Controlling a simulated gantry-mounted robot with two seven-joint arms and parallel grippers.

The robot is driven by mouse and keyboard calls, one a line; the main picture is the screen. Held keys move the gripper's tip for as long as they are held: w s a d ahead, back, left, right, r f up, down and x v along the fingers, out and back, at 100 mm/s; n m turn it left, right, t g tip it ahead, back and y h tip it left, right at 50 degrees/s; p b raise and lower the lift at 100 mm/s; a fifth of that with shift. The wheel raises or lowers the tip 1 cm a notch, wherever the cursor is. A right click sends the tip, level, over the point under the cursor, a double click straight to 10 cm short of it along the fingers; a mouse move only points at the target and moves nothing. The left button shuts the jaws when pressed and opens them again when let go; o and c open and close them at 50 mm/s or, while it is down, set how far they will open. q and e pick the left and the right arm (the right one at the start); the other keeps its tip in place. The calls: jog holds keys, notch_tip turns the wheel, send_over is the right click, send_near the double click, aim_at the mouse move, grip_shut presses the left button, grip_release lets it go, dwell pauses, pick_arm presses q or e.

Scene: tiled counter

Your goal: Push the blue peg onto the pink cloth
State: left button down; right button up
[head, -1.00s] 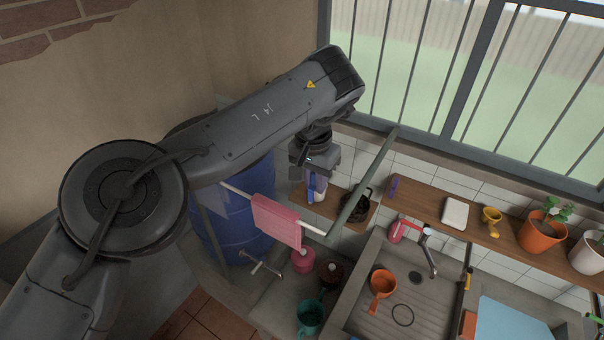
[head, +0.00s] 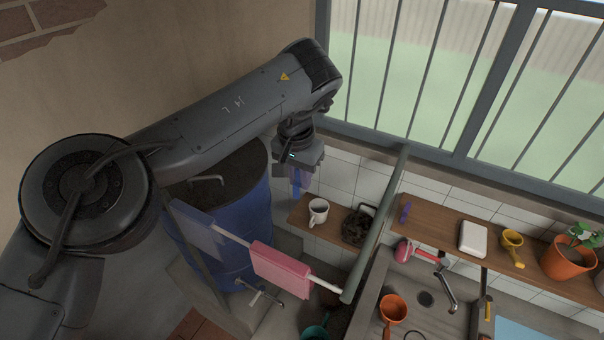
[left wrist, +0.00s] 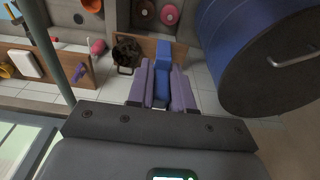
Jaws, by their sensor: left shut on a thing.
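The pink cloth (head: 280,268) hangs folded over a white rail in the lower middle of the head view. My left gripper (head: 298,190) is above and behind the rail, pointing down. It is shut on the blue peg (head: 297,182), which shows between the fingers. In the left wrist view the peg (left wrist: 162,78) also sits between the two purplish fingers of the gripper (left wrist: 161,88). The peg is apart from the pink cloth. The pink cloth cannot be made out in the left wrist view. My right gripper is not in view.
A white mug (head: 318,211) and a dark pot (head: 357,226) stand on a small shelf near the gripper. A grey-green pole (head: 375,225) rises to the right.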

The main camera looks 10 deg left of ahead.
pick_arm(q)
jog(key=shift+s+a+r, duration=0.1)
jog(key=shift+s+a, duration=0.1)
jog(key=shift+s, duration=0.8)
jog(key=shift+s+a, duration=0.65)
jog(key=shift+s, duration=1.45)
jog(key=shift+s+a, duration=0.65)
jog(key=shift+s, duration=1.4)
jog(key=shift+s+a, duration=0.65)
jog(key=shift+s, duration=1.45)
jog(key=shift+s, duration=0.1)
jog(key=shift+f, duration=0.4)
jog(key=shift+f+b, duration=0.15)
jog(key=shift+b, duration=0.15)
